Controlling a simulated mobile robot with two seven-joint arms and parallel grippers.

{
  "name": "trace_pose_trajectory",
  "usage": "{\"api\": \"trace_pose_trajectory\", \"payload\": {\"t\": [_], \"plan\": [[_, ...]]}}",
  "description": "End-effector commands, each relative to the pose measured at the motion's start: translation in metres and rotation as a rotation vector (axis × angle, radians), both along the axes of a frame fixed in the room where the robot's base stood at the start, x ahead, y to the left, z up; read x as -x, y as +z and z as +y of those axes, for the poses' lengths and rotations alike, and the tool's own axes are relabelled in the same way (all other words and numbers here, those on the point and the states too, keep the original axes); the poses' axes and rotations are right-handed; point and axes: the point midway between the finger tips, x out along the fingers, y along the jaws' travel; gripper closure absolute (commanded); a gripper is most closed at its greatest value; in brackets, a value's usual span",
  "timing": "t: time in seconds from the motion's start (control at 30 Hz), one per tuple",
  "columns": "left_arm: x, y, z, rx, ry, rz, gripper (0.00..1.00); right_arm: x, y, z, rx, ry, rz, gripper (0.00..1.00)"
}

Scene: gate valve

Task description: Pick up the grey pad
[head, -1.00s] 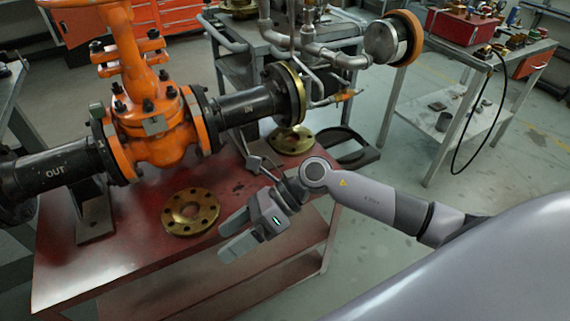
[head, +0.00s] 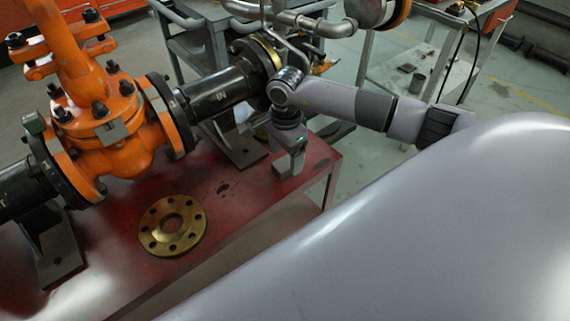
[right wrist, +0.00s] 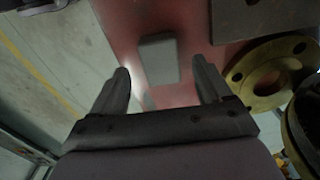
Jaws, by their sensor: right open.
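The grey pad (right wrist: 158,58) is a small, flat, rounded rectangle. In the right wrist view it lies on the red tabletop, seen between and beyond my fingertips. In the head view I cannot tell it apart from my right gripper, which covers that spot. My right gripper (head: 288,164) points down near the right end of the red table. In the right wrist view its two fingers (right wrist: 160,70) are open and apart, with nothing held between them. My left gripper is not in view.
The orange gate valve (head: 118,118) and its black IN pipe (head: 218,92) stand left of my right gripper. A brass flange (head: 155,237) lies nearer on the red table (head: 222,222). Another brass flange (right wrist: 238,76) is close by in the wrist view.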

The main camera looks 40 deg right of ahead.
Motion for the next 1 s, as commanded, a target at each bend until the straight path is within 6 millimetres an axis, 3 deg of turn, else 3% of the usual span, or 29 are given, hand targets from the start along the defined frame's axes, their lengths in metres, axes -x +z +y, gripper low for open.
{"api": "trace_pose_trajectory", "payload": {"t": [0.13, 0.4, 0.47, 0.6, 1.0], "plan": [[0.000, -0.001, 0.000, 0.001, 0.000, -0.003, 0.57, 0.000, -0.018, 0.000, -0.001, -0.002, 0.001, 0.22], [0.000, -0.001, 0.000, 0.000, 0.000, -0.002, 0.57, -0.001, -0.021, 0.000, -0.002, -0.001, -0.002, 0.22], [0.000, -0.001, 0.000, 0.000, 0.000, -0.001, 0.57, 0.000, -0.021, 0.000, -0.002, -0.001, -0.002, 0.39], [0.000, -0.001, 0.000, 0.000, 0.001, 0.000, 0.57, 0.000, -0.021, 0.000, -0.002, -0.001, -0.001, 0.83], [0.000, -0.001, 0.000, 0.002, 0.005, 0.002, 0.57, -0.001, -0.015, 0.000, -0.002, -0.002, -0.002, 0.83]]}}
